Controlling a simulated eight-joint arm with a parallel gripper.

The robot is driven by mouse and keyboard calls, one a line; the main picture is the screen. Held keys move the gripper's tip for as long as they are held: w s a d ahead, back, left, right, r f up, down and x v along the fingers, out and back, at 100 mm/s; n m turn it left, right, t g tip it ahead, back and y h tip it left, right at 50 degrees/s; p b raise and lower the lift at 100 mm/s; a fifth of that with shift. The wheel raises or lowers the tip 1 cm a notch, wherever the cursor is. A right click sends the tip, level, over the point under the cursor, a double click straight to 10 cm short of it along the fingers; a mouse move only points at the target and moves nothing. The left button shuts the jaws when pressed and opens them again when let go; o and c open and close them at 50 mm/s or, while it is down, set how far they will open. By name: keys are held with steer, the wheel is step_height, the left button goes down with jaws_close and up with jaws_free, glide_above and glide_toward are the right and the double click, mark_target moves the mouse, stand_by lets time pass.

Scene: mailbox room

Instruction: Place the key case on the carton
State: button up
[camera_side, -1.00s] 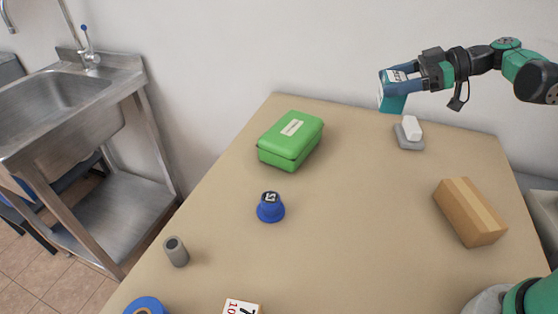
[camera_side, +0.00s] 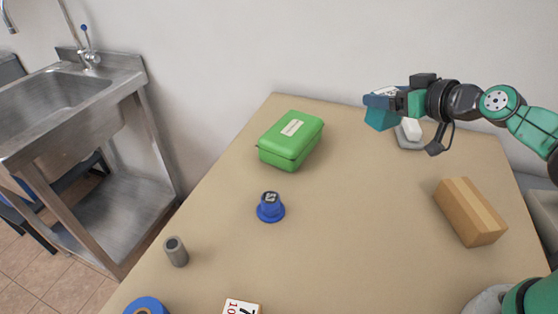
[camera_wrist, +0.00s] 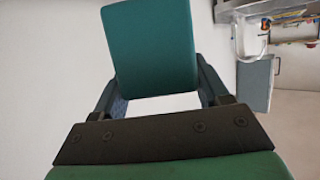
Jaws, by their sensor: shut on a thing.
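The key case, which I take to be the teal block (camera_side: 381,118), is held in the air over the back right part of the table. My gripper (camera_side: 383,99) is shut on it. In the wrist view the key case (camera_wrist: 151,48) fills the space between the two fingers, a plain teal face showing. The carton (camera_side: 470,211), a brown box with a paler tape strip, lies on the right side of the table. It is to the right of and nearer the camera than my gripper, well apart from the key case.
A white item on a grey base (camera_side: 409,134) sits behind my gripper, partly hidden. A green case (camera_side: 291,140), a blue knob-like object (camera_side: 270,208), a grey cylinder (camera_side: 176,251), a blue ring (camera_side: 146,305) and a number card (camera_side: 242,307) lie leftward. The table's middle is clear.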

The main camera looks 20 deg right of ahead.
steer(key=shift+s+a+r+m+h, duration=0.5)
steer(key=shift+s+a+r+h, duration=0.1)
steer(key=shift+a+r, duration=0.15)
steer(key=shift+d+f+m+h, duration=0.1)
steer(key=shift+f+m+h, duration=0.2)
steer(key=shift+f+h, duration=0.1)
steer(key=shift+s+d+f+m+h, duration=0.15)
steer(key=shift+d+m+h, duration=0.15)
steer(key=shift+m+h, duration=0.1)
steer(key=shift+s+d+f+m+h, duration=0.1)
steer(key=shift+s+d+m+h, duration=0.05)
steer(key=shift+d+m+h, duration=0.2)
steer(key=s+d+r+m+g+h, duration=1.05)
steer(key=r+m+g, duration=0.3)
steer(key=m, duration=0.25)
steer(key=shift+h, duration=0.4)
steer(key=f, duration=1.9)
steer(key=shift+w+a+f, duration=0.1)
steer(key=shift+a+f, duration=0.1)
steer(key=shift+f, duration=0.05)
steer(key=o, duration=1.5)
